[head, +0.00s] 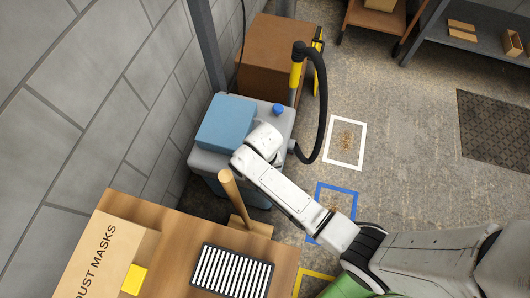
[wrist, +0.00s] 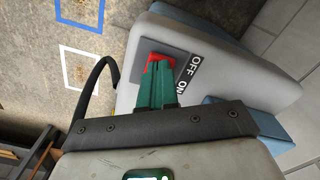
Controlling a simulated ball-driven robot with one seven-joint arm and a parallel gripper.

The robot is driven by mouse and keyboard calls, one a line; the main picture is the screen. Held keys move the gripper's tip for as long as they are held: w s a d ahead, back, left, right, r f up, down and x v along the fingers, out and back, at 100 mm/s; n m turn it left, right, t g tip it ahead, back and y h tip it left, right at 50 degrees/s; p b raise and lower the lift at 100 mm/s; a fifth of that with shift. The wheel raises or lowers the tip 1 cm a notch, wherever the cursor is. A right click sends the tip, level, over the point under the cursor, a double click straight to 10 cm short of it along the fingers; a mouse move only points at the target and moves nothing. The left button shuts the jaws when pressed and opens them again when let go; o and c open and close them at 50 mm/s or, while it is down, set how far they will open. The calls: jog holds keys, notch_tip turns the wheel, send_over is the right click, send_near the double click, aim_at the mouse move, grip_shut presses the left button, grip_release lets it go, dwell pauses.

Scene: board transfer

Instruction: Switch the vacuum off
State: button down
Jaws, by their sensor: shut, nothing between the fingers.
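The vacuum (head: 205,158) is a grey box with a blue top, standing by the wall in the head view. In the wrist view its grey housing (wrist: 235,75) carries a red switch (wrist: 160,58) on a dark plate, beside a label (wrist: 189,75) reading OFF and ON. My gripper (wrist: 157,75) is shut and empty, its green fingers pointing at the red switch and covering part of it. I cannot tell whether the fingertips touch it or which way it is set. In the head view my arm's end hides the gripper and the switch.
A black hose (head: 320,105) loops from the vacuum to a yellow-and-black holder. A wooden bench (head: 170,240) with a dust-mask box (head: 105,250), an upright wooden handle (head: 235,200) and a striped grille (head: 232,272) stands in front. White and blue floor squares lie to the right.

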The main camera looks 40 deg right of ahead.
notch_tip(320, 180, up, 7)
jog(key=p, duration=0.7)
jog(key=shift+p, duration=0.35)
jog(key=shift+f, duration=0.1)
dwell(0.4)
jog(key=shift+s, duration=0.15)
jog(key=s+d+r+n, duration=0.2)
jog(key=s+d+r, duration=0.2)
jog(key=s+r, duration=0.3)
jog(key=s+d+r+n+t, duration=0.1)
jog(key=s+d+r, duration=0.3)
jog(key=s+r, duration=0.4)
jog(key=shift+s+n, duration=0.6)
jog(key=shift+n, duration=0.1)
jog(key=shift+a, duration=0.1)
